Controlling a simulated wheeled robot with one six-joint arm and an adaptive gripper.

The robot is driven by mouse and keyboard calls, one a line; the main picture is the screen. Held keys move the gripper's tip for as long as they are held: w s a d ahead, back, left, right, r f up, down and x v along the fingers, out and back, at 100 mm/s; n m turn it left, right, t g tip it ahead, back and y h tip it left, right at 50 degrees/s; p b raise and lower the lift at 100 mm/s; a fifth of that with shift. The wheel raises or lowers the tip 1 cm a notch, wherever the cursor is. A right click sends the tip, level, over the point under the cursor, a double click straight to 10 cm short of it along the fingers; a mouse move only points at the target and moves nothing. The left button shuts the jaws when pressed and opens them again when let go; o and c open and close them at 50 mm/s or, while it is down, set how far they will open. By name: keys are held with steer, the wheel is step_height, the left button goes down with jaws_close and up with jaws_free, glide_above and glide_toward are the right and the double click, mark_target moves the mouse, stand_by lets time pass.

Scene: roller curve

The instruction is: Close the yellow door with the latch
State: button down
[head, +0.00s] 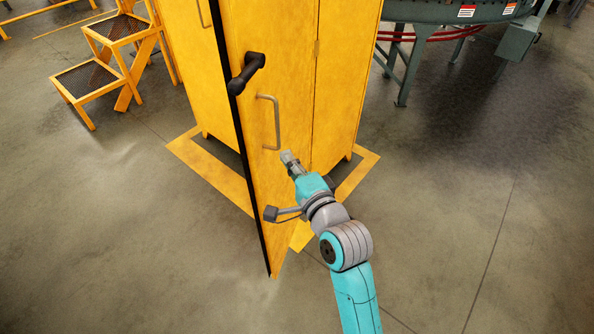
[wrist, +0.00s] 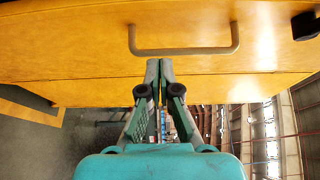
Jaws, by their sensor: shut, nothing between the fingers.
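The yellow door (head: 248,175) stands open from its yellow cabinet (head: 345,75), with its black edge turned towards me in the head view. A black latch (head: 246,73) sits high on the door near that edge. Below it is a grey U-shaped pull handle (head: 277,122). My gripper (head: 287,157) is shut and empty, in front of the door face near the handle's lower end. In the wrist view the fingertips (wrist: 160,64) are beside the handle (wrist: 184,51), and the latch (wrist: 306,26) shows at the right edge. I cannot tell whether the fingertips touch the door.
Yellow floor marking (head: 212,174) surrounds the cabinet base. A yellow step stand (head: 105,55) is at the upper left. Green machinery (head: 445,12) with legs and red hoses stands at the upper right. The grey floor is open on both sides.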

mark_target(260, 138)
steer(key=w+a, duration=0.1)
steer(key=a, duration=0.1)
steer(key=w+a, duration=0.2)
steer(key=shift+w, duration=0.25)
steer(key=shift+w+a, duration=0.25)
steer(key=shift+a, duration=0.5)
